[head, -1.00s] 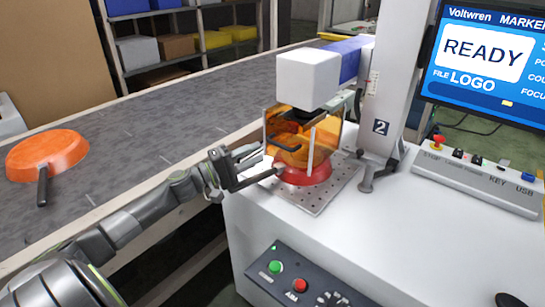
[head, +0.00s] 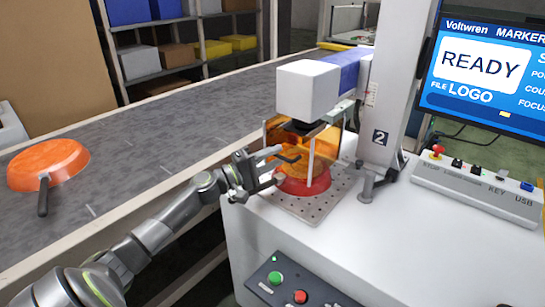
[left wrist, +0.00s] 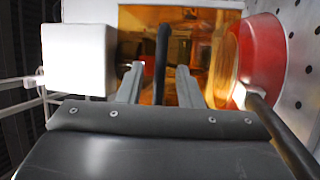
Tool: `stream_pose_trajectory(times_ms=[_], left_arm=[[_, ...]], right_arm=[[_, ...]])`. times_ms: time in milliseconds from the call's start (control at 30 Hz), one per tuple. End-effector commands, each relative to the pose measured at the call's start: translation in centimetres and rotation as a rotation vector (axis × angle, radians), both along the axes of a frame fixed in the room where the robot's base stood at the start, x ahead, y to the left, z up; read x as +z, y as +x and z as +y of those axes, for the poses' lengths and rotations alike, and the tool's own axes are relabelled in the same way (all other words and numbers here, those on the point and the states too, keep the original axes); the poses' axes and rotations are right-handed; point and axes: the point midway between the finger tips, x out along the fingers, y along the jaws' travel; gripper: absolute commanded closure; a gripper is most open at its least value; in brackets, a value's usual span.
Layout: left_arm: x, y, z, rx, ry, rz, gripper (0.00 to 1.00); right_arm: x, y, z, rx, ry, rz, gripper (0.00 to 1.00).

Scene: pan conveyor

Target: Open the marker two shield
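The marker two shield (head: 326,140) is a translucent orange panel under the white marking head, around a red pan (head: 303,183) on the perforated plate. The shield also fills the top middle of the left wrist view (left wrist: 140,25). Its dark bar handle (head: 288,158) sticks out toward my left gripper (head: 280,165). That gripper is open in front of the shield. In the left wrist view the handle (left wrist: 162,50) appears between the two fingers; contact cannot be told. The red pan (left wrist: 246,55) and its dark handle (left wrist: 283,135) lie right of the fingers there. My right gripper is not in view.
The white marking head (head: 307,90) and the column labelled 2 (head: 385,120) stand above and behind the shield. An orange pan (head: 48,163) lies on the conveyor (head: 150,120) at left. A button panel (head: 285,285) is on the cabinet front. The screen (head: 485,70) reads READY.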

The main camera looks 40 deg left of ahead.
Motion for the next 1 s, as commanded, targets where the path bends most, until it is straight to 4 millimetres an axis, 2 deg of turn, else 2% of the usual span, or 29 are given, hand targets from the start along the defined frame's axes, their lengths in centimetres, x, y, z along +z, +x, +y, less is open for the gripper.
stream_pose_trajectory(times_ms=[133,300,400,700,767,1000], left_arm=[[0.0,0.0,0.0,0.0,0.0,0.0,0.68],[0.0,0.0,0.0,0.0,0.0,0.0,0.9],[0.0,0.0,0.0,0.0,0.0,0.0,1.0],[0.3,0.0,0.0,-0.001,0.0,0.0,1.0],[1.1,0.0,0.0,-0.002,0.002,-0.001,1.0],[7.5,0.0,0.0,-0.002,0.004,-0.004,1.0]], right_arm=[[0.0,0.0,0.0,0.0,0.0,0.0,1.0],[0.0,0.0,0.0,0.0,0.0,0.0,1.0],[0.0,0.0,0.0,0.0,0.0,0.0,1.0],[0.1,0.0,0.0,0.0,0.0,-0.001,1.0],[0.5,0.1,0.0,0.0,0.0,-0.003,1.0],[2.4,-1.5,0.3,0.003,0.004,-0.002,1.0]])
